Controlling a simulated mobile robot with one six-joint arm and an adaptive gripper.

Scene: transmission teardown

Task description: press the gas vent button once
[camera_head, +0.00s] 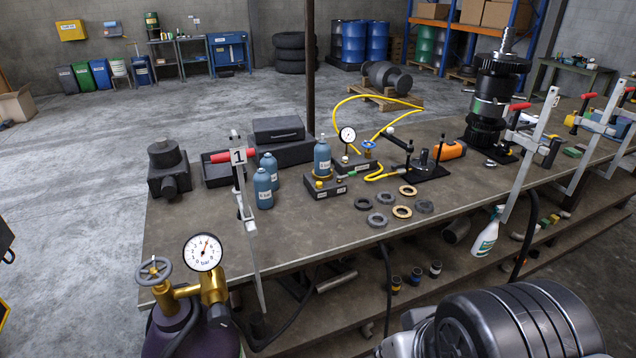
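A dark box (330,190) with a small pale label stands on the workbench (300,236), near the middle of the picture. A small yellow button-like part (319,184) sits on its top; I cannot tell for sure that it is the gas vent button. A blue gas bottle (322,155) stands upright at this box. A second dark box (356,164) behind it carries a round white gauge (347,134) and a blue hand valve (369,144). My gripper's fingers do not show; only large dark, rounded parts of my own body fill the lower right.
Two blue bottles (262,188) stand to the left, near the clamp marked 1 (238,157). Several rings (402,211) lie in front. A yellow hose (377,97) arches behind. A purple tank with a brass-mounted gauge (203,252) stands at the near left. The bench's front-left surface is mostly clear.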

